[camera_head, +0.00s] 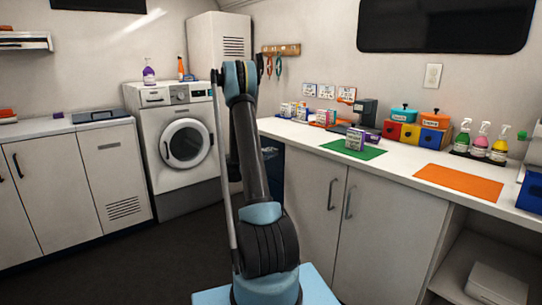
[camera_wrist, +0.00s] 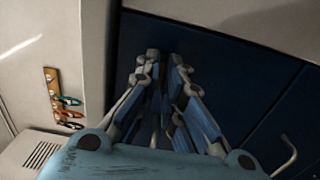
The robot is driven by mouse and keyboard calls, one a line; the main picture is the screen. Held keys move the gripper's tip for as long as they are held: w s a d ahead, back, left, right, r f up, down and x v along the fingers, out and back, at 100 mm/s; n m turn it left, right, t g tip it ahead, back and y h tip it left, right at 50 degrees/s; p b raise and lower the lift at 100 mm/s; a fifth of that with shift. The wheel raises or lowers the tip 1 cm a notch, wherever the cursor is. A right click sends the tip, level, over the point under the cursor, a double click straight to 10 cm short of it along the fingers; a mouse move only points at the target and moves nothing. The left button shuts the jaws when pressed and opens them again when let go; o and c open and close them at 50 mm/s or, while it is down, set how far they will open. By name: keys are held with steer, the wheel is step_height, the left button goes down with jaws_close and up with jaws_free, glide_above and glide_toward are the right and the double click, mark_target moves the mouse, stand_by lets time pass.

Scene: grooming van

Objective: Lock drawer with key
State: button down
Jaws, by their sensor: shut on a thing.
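My gripper (camera_wrist: 166,62) shows in the wrist view with its fingers close together, pointing at a dark blue front. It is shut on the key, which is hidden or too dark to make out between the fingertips. The dark blue drawer front (camera_wrist: 225,75) fills much of the wrist view, with a bar handle (camera_wrist: 287,155) at lower right. The lock cannot be made out, and I cannot tell whether the fingertips touch the front. In the head view a dark blue unit (camera_head: 271,165) shows beside my arm, which hides part of it and my gripper.
A white counter (camera_head: 400,172) with bottles, boxes and mats runs above the cabinets at right. A washing machine (camera_head: 172,140) stands at left. A wooden rack (camera_head: 281,50) with hanging coloured tools is on the wall. Dark floor is clear at lower left.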

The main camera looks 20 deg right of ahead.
steer(key=shift+f, duration=0.1)
steer(key=shift+m, duration=9)
steer(key=c, duration=1.7)
jaws_free()
